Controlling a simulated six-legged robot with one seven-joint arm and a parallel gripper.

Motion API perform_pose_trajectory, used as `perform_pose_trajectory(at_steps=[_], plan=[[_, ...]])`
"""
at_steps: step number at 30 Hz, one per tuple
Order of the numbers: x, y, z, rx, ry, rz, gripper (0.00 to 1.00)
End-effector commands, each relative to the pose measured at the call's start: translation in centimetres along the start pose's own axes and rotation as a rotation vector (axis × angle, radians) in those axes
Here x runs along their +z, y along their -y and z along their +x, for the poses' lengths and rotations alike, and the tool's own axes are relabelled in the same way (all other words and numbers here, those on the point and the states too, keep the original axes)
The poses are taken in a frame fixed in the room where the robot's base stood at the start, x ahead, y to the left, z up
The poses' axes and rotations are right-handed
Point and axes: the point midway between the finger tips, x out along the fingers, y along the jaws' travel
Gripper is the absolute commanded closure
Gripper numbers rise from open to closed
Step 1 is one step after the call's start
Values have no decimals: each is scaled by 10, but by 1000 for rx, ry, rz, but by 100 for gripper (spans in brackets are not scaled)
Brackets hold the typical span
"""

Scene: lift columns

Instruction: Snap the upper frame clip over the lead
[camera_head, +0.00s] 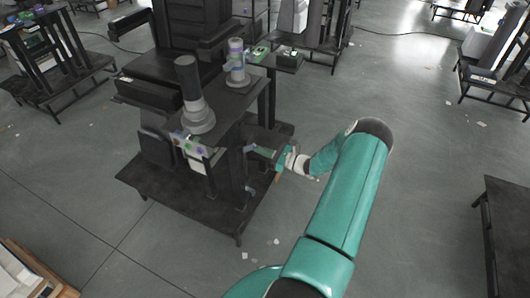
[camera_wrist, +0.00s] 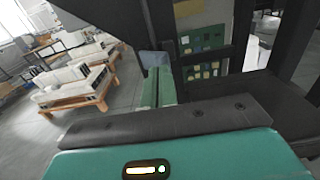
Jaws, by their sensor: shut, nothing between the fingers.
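My gripper (camera_head: 264,152) is at the right side of the dark column frame, with its green fingers pointing left into it. In the wrist view my gripper (camera_wrist: 160,80) shows as a narrow green bar, shut and empty. A small grey-blue piece, apparently the upper frame clip (camera_head: 250,148), is at the fingertips; it also shows in the wrist view (camera_wrist: 153,59). I cannot tell whether the fingers touch it or whether it is closed. A similar lower clip (camera_head: 250,188) sits below on the same post. I cannot make out the lead.
The frame stands on a dark base plate (camera_head: 185,205). A panel of coloured parts (camera_wrist: 203,55) is just beyond my fingers, beside dark posts (camera_wrist: 240,35). Open floor (camera_head: 400,200) lies to the right.

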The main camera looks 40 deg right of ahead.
Motion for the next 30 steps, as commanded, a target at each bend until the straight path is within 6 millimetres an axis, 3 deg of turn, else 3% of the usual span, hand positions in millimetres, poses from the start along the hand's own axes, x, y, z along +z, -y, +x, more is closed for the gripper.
perform_pose_trajectory(at_steps=[16,30], plan=[[0,-2,7,5,2,1,100],[0,-1,-25,1,1,0,100]])
